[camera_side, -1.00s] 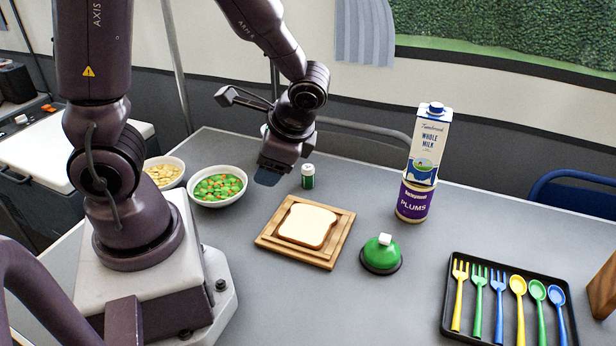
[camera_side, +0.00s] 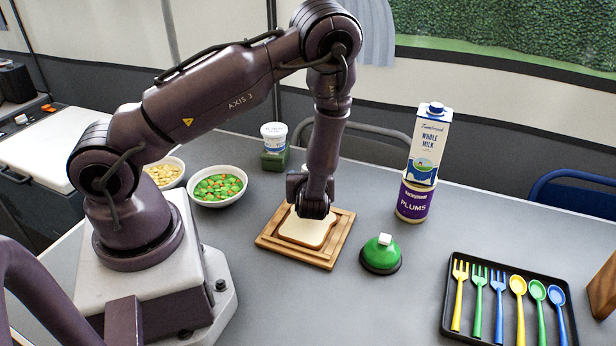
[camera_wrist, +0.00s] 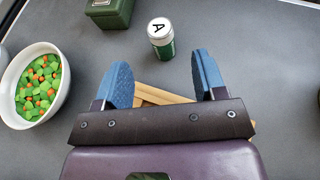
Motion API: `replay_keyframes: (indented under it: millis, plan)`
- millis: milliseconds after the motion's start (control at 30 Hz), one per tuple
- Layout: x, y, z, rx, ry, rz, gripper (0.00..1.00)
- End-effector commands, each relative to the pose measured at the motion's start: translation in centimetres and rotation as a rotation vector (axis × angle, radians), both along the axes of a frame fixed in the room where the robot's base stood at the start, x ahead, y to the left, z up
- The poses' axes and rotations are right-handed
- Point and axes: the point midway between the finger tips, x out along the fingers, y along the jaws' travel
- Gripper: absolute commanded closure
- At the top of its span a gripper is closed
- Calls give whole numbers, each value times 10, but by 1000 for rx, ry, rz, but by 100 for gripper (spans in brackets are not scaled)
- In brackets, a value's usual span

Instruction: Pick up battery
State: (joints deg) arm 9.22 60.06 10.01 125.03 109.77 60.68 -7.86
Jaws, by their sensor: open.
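The battery (camera_wrist: 161,42) is a small upright cylinder with a green body and a white top marked "A". In the wrist view it stands on the grey table just beyond my fingertips, roughly centred between them. In the side view my wrist is over the bread board and the fingers are hidden.
A wooden board (camera_side: 331,258) with bread (camera_side: 307,231) lies beneath my wrist. Bowls of vegetables (camera_side: 218,188) and of yellow food (camera_side: 165,172) stand left. A green box (camera_side: 274,160) with a white tub (camera_side: 273,136) is behind. A plums can (camera_side: 414,203) bears a milk carton (camera_side: 428,145).

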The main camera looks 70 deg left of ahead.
Motion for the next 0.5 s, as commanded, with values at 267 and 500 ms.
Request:
replay_keyframes:
  millis: [267,500]
  plan:
    - [13,36,-15,1,0,3,36]
    - [21,57,-22,1,-2,5,36]
